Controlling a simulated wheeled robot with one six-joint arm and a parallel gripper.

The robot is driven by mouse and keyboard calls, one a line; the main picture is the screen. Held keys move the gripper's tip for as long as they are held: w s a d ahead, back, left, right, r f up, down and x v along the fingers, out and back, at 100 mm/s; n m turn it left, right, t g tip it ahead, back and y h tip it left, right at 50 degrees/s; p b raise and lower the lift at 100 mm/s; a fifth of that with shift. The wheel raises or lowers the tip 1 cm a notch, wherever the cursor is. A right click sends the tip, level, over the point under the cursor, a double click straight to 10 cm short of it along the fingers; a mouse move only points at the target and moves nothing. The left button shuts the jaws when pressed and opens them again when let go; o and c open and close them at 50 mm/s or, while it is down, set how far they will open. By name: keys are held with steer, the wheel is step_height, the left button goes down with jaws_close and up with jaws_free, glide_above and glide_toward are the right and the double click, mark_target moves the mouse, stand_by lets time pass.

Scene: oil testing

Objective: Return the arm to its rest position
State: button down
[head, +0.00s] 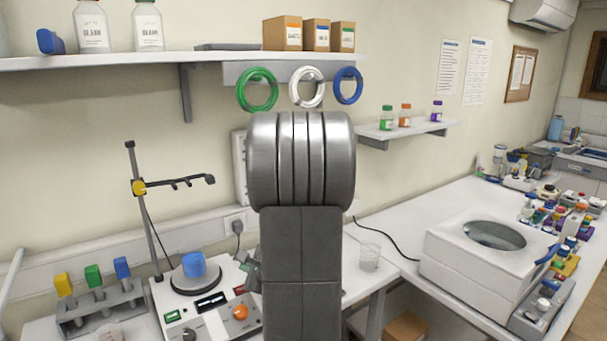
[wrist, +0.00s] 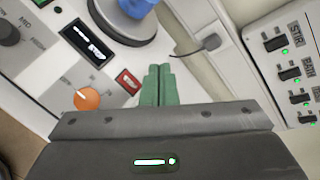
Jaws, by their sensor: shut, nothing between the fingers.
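My arm (head: 301,250) stands upright in the middle of the head view, a grey link with a thick ribbed joint on top. It hides part of the bench and wall behind it. My gripper (wrist: 157,85) shows in the wrist view as two green fingers side by side, shut with nothing between them. In the head view only a small part of my gripper (head: 252,269) shows at the left side of the arm, next to the white hotplate unit (head: 195,327). In the wrist view the fingers appear over the edge of that unit, near its red switch (wrist: 128,81).
A blue beaker (head: 194,265) sits on the hotplate, beside a clamp stand (head: 144,205). A glass beaker (head: 370,256) stands right of my arm. A white bath (head: 480,262) is on the right bench. Coloured rings (head: 306,87) hang behind the arm, below the shelf (head: 130,62).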

steer(key=shift+d+r, duration=0.1)
steer(key=shift+r, duration=0.25)
steer(key=f+b, duration=0.1)
steer(key=f, duration=0.1)
steer(key=w+f+b, duration=0.1)
steer(key=a+f+b, duration=0.1)
steer(key=f+b, duration=0.1)
steer(key=shift+w+f, duration=0.2)
steer(key=shift+f, duration=0.1)
steer(key=shift+b, duration=0.8)
steer(key=shift+r+b, duration=0.1)
steer(key=shift+b, duration=0.3)
